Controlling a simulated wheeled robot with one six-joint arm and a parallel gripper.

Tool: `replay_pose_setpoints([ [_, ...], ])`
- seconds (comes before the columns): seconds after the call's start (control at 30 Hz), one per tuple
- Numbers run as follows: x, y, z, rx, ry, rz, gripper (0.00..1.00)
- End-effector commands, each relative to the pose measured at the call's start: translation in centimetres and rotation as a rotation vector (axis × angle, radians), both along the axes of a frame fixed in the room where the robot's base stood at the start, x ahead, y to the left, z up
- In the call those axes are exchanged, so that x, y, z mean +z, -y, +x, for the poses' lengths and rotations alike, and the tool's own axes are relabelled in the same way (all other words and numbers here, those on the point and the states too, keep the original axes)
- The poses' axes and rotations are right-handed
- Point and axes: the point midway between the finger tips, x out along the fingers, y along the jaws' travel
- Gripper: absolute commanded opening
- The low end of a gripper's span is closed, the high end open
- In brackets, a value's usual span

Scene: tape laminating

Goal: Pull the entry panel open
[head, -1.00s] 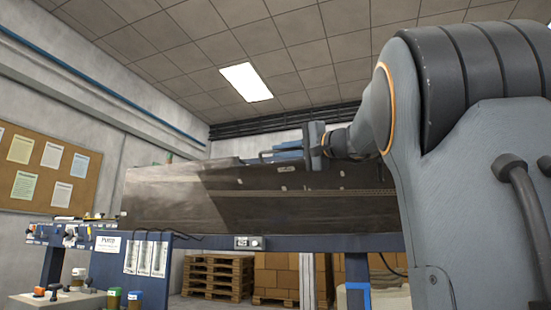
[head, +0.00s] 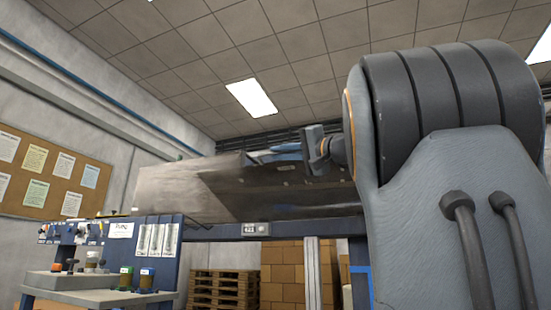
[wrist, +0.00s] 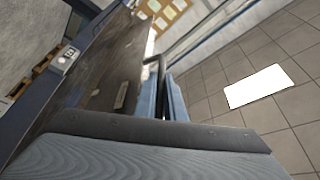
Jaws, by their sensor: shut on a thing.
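The entry panel (head: 190,190) is a wide, scuffed grey-brown metal panel above a dark blue frame in the head view. Its dark face slants across the left of the wrist view (wrist: 105,80). My gripper (head: 268,154) is at the panel's upper right edge, with its blue fingers pointing left. In the wrist view the gripper (wrist: 163,88) is shut on the dark bar handle (wrist: 148,77) beside the panel face. The fingers hide part of the handle. Part of the panel's right end is hidden behind my arm.
A small switch box (head: 257,229) sits on the blue frame beam (head: 210,233). A blue tool board (head: 125,245) and bench with jars (head: 146,276) stand at the left. Pallets (head: 222,285) and cardboard boxes (head: 285,270) are below and behind.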

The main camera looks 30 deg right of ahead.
Motion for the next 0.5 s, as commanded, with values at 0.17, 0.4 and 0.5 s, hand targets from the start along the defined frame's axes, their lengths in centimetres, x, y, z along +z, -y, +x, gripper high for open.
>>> replay_pose_setpoints([
  [0.17,-0.82,0.39,-0.14,-0.008,0.009,-0.015,0.0],
  [0.4,-0.97,0.5,-0.23,-0.01,0.012,-0.02,0.0],
  [0.5,-0.96,0.49,-0.22,-0.01,0.012,-0.02,0.0],
])
